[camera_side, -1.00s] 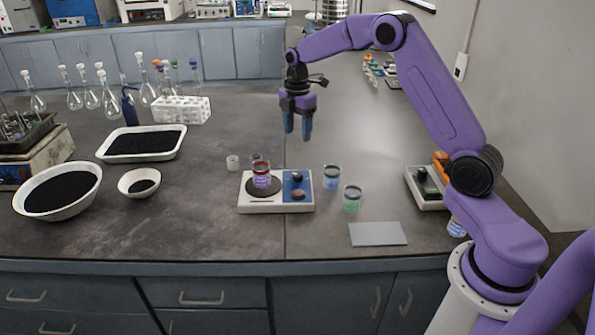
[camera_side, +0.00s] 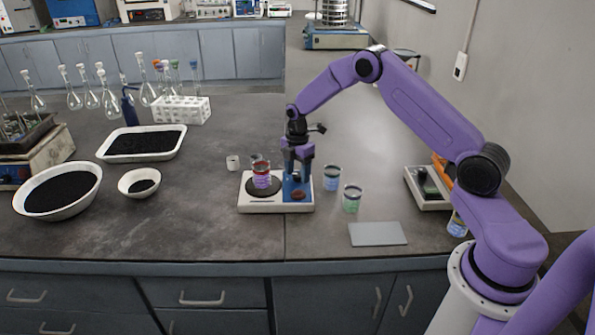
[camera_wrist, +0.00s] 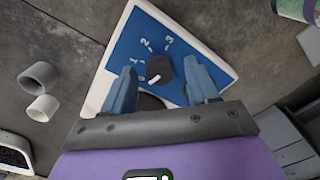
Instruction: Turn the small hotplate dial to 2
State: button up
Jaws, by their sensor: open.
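The small hotplate (camera_side: 250,206) is a white box with a blue panel (camera_side: 301,184) on its right side. The dial (camera_wrist: 160,69) shows in the wrist view as a black knob with a white pointer mark at its lower left. Printed 2 and 3 marks show above it on the blue panel; the smaller marks at its left are hard to read. My gripper (camera_wrist: 160,74) is open, one blue finger on each side of the dial; contact cannot be told. In the side view my gripper (camera_side: 297,174) is low over the panel and hides this dial.
A beaker of purple liquid (camera_side: 262,176) stands on the hotplate's round dark plate. A brown-red knob (camera_side: 298,195) is at the panel's front. Two beakers, one blue (camera_side: 331,178) and one green (camera_side: 352,199), stand close at right. A grey flat plate (camera_side: 378,234) lies in front.

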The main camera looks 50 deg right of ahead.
jog(key=c, duration=1)
jog(key=shift+c, duration=0.2)
jog(key=shift+m, duration=0.4)
jog(key=m, duration=0.3)
jog(key=shift+m, duration=0.4)
jog(key=m, duration=1)
jog(key=shift+m, duration=2.6)
